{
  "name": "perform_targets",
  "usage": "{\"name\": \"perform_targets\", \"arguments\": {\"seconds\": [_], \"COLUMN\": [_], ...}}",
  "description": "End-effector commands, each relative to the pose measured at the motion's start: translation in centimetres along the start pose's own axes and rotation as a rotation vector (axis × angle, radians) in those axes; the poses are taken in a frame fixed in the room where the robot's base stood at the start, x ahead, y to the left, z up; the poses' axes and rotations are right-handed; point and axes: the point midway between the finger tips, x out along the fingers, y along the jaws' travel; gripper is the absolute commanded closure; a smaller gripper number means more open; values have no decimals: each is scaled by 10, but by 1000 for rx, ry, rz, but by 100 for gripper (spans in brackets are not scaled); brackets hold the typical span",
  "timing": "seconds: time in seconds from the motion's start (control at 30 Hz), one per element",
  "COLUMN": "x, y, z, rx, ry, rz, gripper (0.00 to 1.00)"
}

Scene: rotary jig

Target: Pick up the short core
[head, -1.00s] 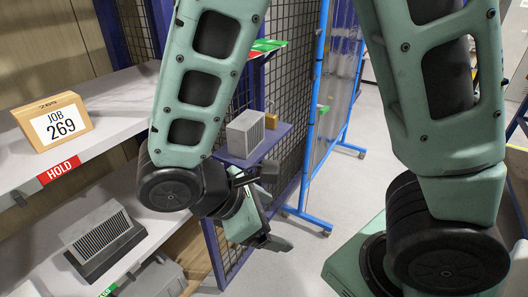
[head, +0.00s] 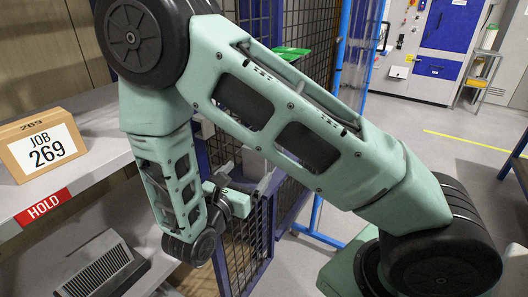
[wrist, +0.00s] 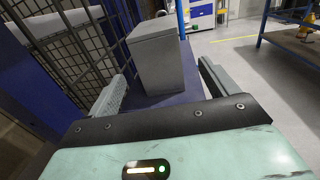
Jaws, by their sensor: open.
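A plain grey block (wrist: 157,58), which I take to be the short core, stands upright on a blue ledge (wrist: 190,88) in the wrist view. The block appears ahead, between the fingers, and I see no contact.
A finned grey part (head: 95,270) lies on the lower shelf. A JOB 269 box (head: 42,146) stands on the upper shelf, which has a red HOLD label (head: 44,206). Dark mesh (wrist: 72,48) runs close along the left of the ledge.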

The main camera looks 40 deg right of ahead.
Motion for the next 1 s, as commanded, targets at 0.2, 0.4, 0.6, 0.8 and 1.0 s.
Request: {"name": "perform_targets", "arguments": {"seconds": [0.2,0.4,0.6,0.8,1.0], "x": [37,50,78,97,98], "y": [-1,0,2,3,3], "z": [1,1,5,3,2], "rx": [-1,0,0,0,1], "ry": [1,1,2,1,1], "rz": [-4,-3,-6,-2,-1], "gripper": [15,15,15,15,15]}}
